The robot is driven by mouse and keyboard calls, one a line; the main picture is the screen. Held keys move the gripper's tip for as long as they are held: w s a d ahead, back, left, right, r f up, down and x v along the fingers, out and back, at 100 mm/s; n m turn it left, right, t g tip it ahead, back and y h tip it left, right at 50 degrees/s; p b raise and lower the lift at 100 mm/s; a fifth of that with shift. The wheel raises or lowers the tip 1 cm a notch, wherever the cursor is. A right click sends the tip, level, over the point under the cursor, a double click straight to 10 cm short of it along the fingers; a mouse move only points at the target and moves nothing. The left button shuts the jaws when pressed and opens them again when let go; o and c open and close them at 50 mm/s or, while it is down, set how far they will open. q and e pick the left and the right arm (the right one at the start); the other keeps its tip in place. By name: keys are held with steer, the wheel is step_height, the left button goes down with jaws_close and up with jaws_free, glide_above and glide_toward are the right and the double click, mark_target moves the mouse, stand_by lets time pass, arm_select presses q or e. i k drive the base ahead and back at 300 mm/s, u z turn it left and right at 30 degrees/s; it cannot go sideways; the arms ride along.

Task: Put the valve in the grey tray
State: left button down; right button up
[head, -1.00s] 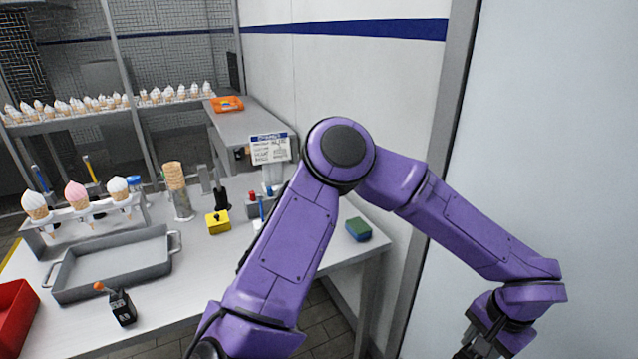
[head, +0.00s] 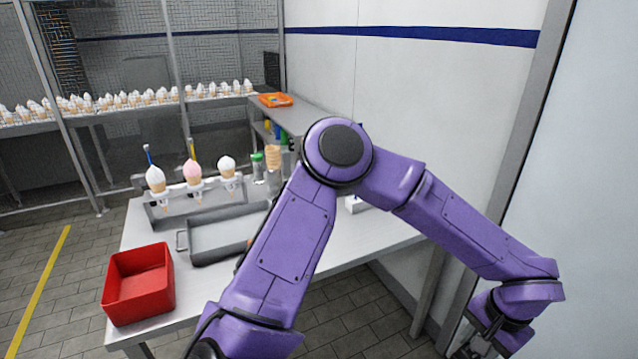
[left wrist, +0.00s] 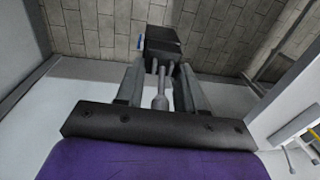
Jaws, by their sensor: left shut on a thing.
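The grey tray (head: 220,236) lies on the white table in the head view; my purple arm hides its right end. My left gripper (head: 480,344) is low at the right, beyond the table's right end and far from the tray. In the left wrist view my left gripper (left wrist: 158,72) is shut on a dark, boxy thing (left wrist: 161,42), which seems to be the valve. It is held over the tiled floor, and its details are too dark to read. My right gripper is in neither view.
A red bin (head: 139,285) stands left of the tray at the table's front corner. A rack with ice cream cones (head: 192,173) is behind the tray. My arm hides part of the table. An orange tray (head: 275,100) lies on the back counter. A wall bounds the right.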

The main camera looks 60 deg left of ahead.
mark_target(235, 233)
steer(key=u, duration=1.75)
